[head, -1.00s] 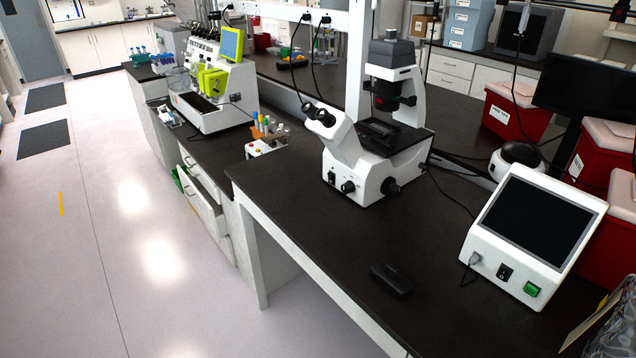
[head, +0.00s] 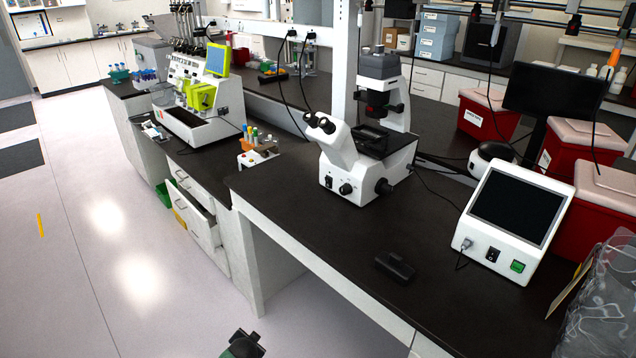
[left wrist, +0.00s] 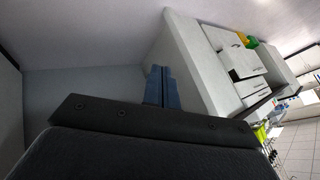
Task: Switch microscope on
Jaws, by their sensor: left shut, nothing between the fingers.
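The white and black microscope (head: 340,160) stands upright on the dark bench (head: 300,215) in the head view. Its eyepieces point left, and a small black switch (head: 329,182) and dark knobs show on its base. A white box with a dark screen (head: 515,210) stands to its right, with a black switch (head: 493,255) and a green button (head: 517,266) on its front. My left gripper (left wrist: 162,88) shows in the left wrist view as two blue fingers shut together, empty, in front of a pale cabinet side. It is away from the microscope. My right gripper is not in view.
A small black block (head: 395,267) lies on the bench before the screen box. Clear plastic bags (head: 605,300) are at the right edge. A drawer (head: 195,215) stands open below the bench at left.

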